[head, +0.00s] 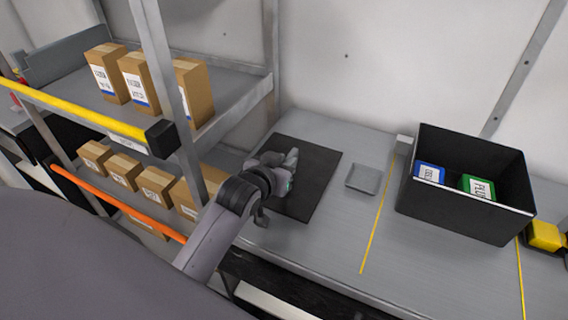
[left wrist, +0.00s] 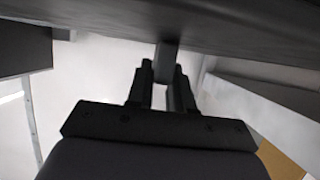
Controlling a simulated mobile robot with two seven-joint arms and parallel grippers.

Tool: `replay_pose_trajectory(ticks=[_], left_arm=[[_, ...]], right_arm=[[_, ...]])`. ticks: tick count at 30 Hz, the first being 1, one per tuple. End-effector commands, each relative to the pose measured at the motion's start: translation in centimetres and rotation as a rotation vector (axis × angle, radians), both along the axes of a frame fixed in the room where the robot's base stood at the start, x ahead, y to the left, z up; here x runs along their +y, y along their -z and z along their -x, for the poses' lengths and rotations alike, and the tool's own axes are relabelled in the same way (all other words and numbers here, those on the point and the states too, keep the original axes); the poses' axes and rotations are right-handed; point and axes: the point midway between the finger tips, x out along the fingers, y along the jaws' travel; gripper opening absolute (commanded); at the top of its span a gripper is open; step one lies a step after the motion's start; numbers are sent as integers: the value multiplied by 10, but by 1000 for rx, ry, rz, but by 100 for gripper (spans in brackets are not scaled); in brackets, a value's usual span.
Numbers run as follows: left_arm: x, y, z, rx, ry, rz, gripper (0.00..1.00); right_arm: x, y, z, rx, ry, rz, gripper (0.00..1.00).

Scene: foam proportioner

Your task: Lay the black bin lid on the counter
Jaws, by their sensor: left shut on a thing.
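The black bin lid (head: 318,165) is a flat dark square over the left part of the grey counter (head: 330,246), between the shelf rack and a small grey dish. I cannot tell whether it touches the counter. My left gripper (head: 287,178) is over the lid's middle and hides part of it. In the left wrist view the fingers (left wrist: 165,88) are shut on a grey knob (left wrist: 166,60) on the lid's dark face (left wrist: 230,25). The open black bin (head: 465,220) stands to the right, holding a blue item (head: 430,173) and a green item (head: 478,187). My right gripper is out of view.
The small grey dish (head: 363,179) lies just right of the lid. A yellow line (head: 378,225) marks the counter between dish and bin. The rack (head: 150,60) with cardboard boxes (head: 138,82) stands close on the left. A yellow object (head: 545,237) sits at far right.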

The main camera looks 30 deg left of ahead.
Motion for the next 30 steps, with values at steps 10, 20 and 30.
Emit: replay_pose_trajectory(ticks=[10,20,30], left_arm=[[0,4,0,-3,0,0,0],[0,6,0,-1,0,0,46],[-1,0,12,-1,0,0,46]], right_arm=[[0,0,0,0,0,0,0],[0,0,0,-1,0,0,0],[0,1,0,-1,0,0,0]])
